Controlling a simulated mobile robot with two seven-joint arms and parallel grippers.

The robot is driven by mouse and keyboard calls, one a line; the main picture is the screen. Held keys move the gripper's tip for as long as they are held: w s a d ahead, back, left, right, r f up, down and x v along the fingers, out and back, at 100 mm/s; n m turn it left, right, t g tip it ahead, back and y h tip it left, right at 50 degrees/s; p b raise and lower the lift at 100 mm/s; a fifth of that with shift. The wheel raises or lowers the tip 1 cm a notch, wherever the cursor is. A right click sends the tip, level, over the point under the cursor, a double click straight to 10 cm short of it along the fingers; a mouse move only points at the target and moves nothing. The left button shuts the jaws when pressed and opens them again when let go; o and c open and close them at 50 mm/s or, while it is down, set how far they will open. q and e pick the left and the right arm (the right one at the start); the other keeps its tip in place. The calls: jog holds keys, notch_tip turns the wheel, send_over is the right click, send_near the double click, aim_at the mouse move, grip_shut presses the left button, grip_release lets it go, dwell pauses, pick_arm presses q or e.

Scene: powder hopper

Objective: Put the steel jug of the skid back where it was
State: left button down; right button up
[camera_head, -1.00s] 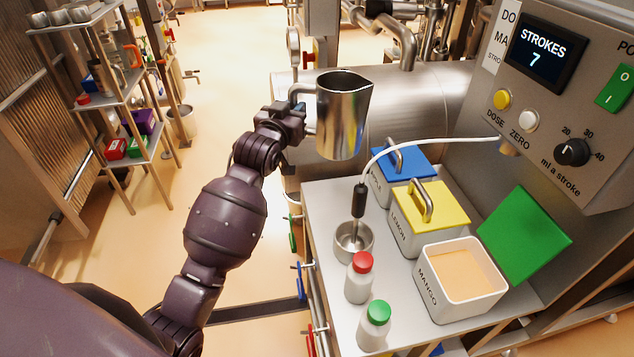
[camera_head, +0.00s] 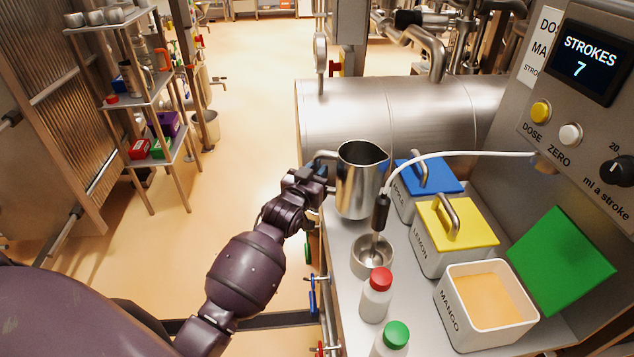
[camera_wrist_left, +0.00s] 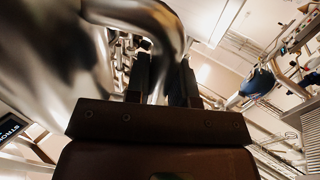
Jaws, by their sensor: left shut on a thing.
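The steel jug (camera_head: 361,182) is upright near the back left corner of the grey bench top (camera_head: 398,325). Its handle points left, toward my left gripper (camera_head: 322,180). My left gripper is shut on the jug's handle. In the left wrist view the curved steel handle (camera_wrist_left: 160,38) runs down between the dark fingers (camera_wrist_left: 160,85). I cannot tell whether the jug's base touches the bench or is a little above it. My right gripper is not in view.
A small steel cup (camera_head: 372,258) with a hose nozzle stands in front of the jug. Red-capped (camera_head: 376,294) and green-capped (camera_head: 392,340) bottles are nearer. Blue-lidded (camera_head: 428,178), yellow-lidded (camera_head: 455,225) and open mango (camera_head: 485,303) tubs stand right. A steel tank (camera_head: 400,110) is behind.

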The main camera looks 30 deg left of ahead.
pick_arm(q)
jog(key=shift+f, duration=1.45)
jog(key=shift+f+b, duration=0.15)
jog(key=shift+b, duration=0.15)
jog(key=c, duration=1)
grip_release()
jog(key=shift+s, duration=0.2)
jog(key=s+d+p, duration=0.1)
jog(key=s, duration=1)
jog(key=s+d+f+g, duration=0.1)
jog(key=s+f+g, duration=0.1)
jog(key=s+f, duration=0.3)
jog(key=s+d+f+m+g+h, duration=0.1)
jog(key=s+d+f+g, duration=0.1)
jog(key=s+f, duration=0.3)
jog(key=s+d+f+m+g, duration=0.1)
jog(key=s+f, duration=0.4)
jog(key=s, duration=0.6)
jog(key=shift+s+d+g, duration=0.2)
jog(key=shift+d+g, duration=0.3)
jog(key=shift+g, duration=0.5)
